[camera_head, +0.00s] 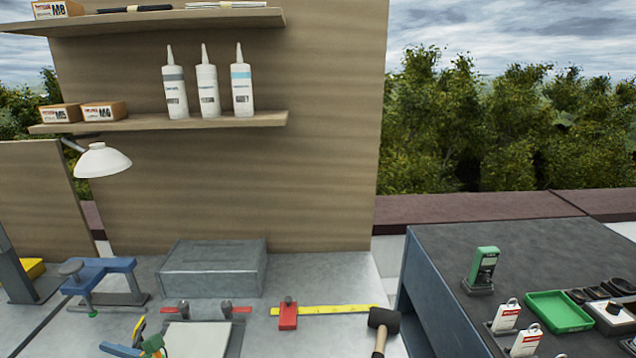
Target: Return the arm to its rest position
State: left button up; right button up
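Neither of my grippers shows in the head view, and I see no part of my arms that I can be sure of. A grey bench (330,268) lies below a wooden back panel (325,150). On the bench are a grey box (213,268), a blue clamp-like tool (100,272), a red stop on a yellow rule (340,310) and a black-headed mallet (384,322). A pale square plate (197,339) lies at the front.
A dark side table (530,240) at the right bears a green meter (484,266), a green tray (560,311) and white tags (506,316). Shelves (210,120) hold several bottles and boxes. A white lamp (102,161) hangs at the left. Blue, yellow and green tools (152,345) lie at the bottom edge.

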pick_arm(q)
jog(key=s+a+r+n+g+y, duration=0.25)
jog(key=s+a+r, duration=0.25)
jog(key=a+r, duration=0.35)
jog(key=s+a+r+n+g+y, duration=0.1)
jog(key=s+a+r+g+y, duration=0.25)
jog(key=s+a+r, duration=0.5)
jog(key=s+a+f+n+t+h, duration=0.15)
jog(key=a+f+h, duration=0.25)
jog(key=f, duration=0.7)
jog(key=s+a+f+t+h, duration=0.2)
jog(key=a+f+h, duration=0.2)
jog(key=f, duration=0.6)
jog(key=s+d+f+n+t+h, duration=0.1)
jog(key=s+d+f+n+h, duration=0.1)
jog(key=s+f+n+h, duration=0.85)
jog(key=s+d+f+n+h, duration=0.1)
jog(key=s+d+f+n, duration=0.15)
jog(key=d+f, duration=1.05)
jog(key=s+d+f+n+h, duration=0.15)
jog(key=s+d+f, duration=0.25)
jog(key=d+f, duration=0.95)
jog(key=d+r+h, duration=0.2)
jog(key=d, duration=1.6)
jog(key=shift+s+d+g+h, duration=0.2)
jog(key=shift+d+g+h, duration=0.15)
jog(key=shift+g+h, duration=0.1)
